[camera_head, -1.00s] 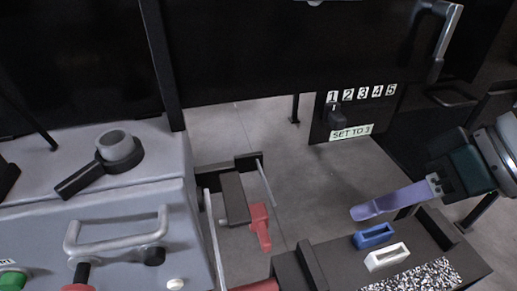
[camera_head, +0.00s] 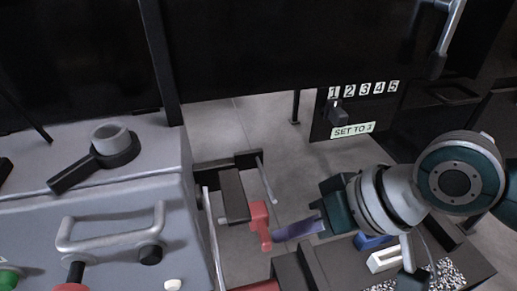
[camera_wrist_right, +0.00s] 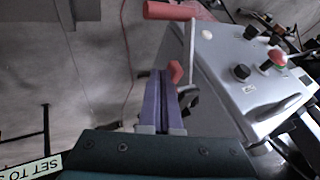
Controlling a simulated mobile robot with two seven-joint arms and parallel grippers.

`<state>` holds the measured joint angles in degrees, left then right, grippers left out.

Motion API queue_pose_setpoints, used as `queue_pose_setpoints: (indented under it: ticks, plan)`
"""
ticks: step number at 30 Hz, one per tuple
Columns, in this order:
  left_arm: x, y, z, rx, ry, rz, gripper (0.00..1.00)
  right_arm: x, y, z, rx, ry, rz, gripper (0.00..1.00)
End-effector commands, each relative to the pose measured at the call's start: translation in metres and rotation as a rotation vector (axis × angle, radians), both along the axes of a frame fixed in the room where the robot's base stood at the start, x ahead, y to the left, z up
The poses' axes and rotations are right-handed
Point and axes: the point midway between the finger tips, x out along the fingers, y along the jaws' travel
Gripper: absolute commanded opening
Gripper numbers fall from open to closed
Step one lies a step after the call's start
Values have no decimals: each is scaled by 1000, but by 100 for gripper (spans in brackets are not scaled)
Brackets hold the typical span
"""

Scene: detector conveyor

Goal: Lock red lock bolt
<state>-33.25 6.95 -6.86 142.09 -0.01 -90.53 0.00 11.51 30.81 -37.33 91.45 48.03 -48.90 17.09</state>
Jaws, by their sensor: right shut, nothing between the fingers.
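The red lock bolt (camera_head: 260,225) has a red handle on a dark block (camera_head: 233,196) between two metal rails, right of the grey control box. My right gripper (camera_head: 275,234) has long purple fingers, shut and empty, with the tips close to the right side of the red handle. In the right wrist view the red bolt handle (camera_wrist_right: 175,73) shows just beyond the fingertips (camera_wrist_right: 162,75). I cannot tell whether they touch. My left gripper is not in view.
The grey control box (camera_head: 190,240) with a metal handle and knobs stands at left. A dark tray (camera_head: 465,262) with a white block (camera_head: 383,260) and a blue block (camera_head: 372,241) lies under my right arm. A numbered selector (camera_head: 340,112) is behind.

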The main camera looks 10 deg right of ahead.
Motion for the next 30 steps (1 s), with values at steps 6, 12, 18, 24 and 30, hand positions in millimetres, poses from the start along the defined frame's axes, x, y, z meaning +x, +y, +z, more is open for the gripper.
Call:
queue_pose_setpoints:
  ticks: [6, 12, 18, 24, 30]
  plan:
    - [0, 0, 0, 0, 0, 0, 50, 0, 1, 0, 0, 0, 0, 0]
    - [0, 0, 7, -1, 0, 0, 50, 0, 11, 3, 3, 1, 0, 0]
    - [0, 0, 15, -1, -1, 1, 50, -1, 33, 2, 3, 1, 0, 0]
    - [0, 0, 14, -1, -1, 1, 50, -1, 34, 0, 4, 0, 0, 0]
    - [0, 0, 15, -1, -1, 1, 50, -2, 33, 1, 5, 1, 1, 0]
